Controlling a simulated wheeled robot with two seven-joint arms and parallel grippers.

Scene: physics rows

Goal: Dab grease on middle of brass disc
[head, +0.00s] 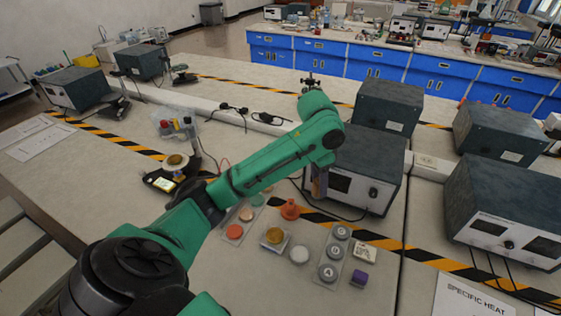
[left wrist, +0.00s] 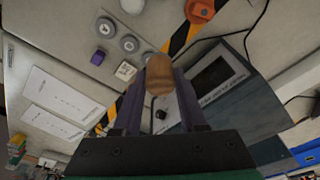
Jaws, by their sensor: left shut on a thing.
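My left gripper (head: 318,188) reaches in from the left and hangs over the bench, right of the small discs. In the left wrist view its purple fingers (left wrist: 160,108) are shut on a brown wooden-looking piece (left wrist: 158,75). The lower end of that piece is hard to make out. A gold-coloured disc (head: 275,236), which looks like the brass disc, lies on a small pale square left of and nearer than the gripper. The held piece is apart from it. I cannot tell any grease on the disc. My right gripper is not in view.
An orange flared piece (head: 290,209), a red-orange disc (head: 234,231) and a white disc (head: 299,254) lie nearby. A tray of grey round pieces (head: 328,272) and a purple block (head: 359,278) stand to the right. A grey instrument box (head: 368,165) stands close behind the gripper.

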